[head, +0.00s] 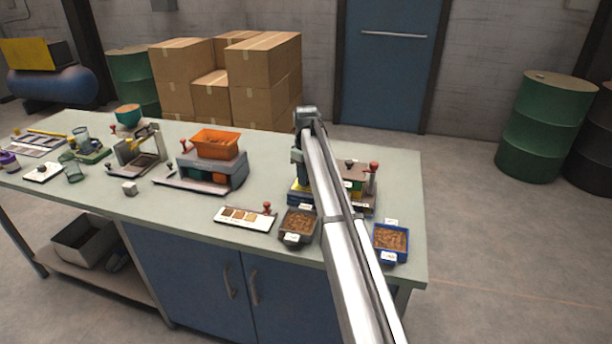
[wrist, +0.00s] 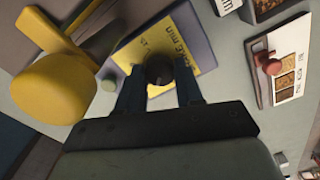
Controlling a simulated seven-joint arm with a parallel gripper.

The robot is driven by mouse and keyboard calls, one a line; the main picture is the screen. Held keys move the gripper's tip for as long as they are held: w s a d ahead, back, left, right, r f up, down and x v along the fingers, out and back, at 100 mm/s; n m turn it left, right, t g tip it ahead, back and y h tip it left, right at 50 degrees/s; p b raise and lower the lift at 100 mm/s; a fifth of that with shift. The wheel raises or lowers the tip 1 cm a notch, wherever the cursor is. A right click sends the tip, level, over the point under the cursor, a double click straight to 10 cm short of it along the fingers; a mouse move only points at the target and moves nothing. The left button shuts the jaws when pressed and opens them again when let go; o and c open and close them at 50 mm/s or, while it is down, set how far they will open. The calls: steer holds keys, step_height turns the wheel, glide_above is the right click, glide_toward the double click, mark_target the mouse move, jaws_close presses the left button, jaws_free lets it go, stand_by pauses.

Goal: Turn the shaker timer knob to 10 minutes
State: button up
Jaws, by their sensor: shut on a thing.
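A dark round knob (wrist: 160,69) stands on a yellow timer plate (wrist: 197,45) with black lettering that seems to include "min"; the lettering is only partly readable. My gripper (wrist: 160,77) has one dark finger on each side of the knob and is shut on it. I cannot tell which mark the knob points to, as its top shows no clear pointer. In the head view the shaker's blue and yellow base (head: 299,192) is mostly hidden behind my arm.
A white sample card (head: 240,217), a dark tray (head: 284,238) and a blue tray (head: 390,258) stand near the bench's front edge.

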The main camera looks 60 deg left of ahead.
steer(key=shift+m, duration=0.9)
steer(key=o, duration=1)
steer(key=shift+o, duration=0.2)
step_height(320, 180, up, 14)
